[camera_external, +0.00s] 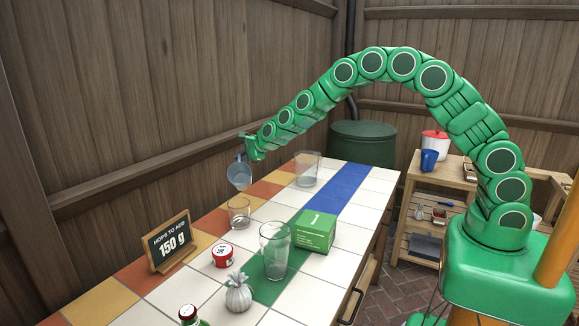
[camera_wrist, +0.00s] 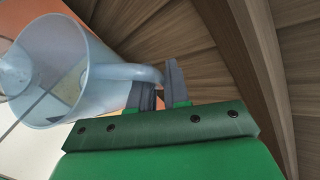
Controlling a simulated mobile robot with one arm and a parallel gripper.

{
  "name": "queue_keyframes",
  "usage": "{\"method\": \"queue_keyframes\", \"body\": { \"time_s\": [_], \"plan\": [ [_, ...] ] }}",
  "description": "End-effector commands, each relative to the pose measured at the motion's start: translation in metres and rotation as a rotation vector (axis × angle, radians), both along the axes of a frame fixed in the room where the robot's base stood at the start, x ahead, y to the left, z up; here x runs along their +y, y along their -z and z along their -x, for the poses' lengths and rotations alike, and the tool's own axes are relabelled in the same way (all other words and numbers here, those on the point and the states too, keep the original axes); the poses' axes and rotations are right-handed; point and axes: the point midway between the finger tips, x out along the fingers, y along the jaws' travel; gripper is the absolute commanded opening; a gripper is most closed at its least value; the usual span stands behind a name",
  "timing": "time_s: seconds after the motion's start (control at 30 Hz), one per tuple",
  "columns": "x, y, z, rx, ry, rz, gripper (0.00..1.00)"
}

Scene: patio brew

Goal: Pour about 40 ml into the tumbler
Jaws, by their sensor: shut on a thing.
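My gripper (camera_external: 250,146) is shut on the handle of a translucent blue-grey jug (camera_external: 239,177) and holds it in the air, tilted. The jug hangs just above a short clear tumbler (camera_external: 239,211) on the tiled table. In the wrist view the jug (camera_wrist: 92,75) fills the left side, its handle between the fingers of my gripper (camera_wrist: 160,92). I cannot tell how much liquid is in the jug, and no stream shows clearly. The tumbler looks empty or nearly so in the external view.
A chalkboard sign (camera_external: 168,243) reads 150 g. A clear container (camera_external: 307,169) stands behind.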

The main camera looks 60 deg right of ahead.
Motion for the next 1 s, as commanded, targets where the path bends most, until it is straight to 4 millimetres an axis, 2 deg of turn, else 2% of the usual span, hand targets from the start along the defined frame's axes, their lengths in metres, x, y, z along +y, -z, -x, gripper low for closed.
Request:
{"method": "queue_keyframes", "body": {
  "time_s": [0.43,1.0],
  "plan": [
    [-0.011,0.011,-0.005,0.121,0.003,-0.159,0.0],
    [-0.024,0.05,-0.017,0.253,0.0,-0.34,0.0]
  ]
}}
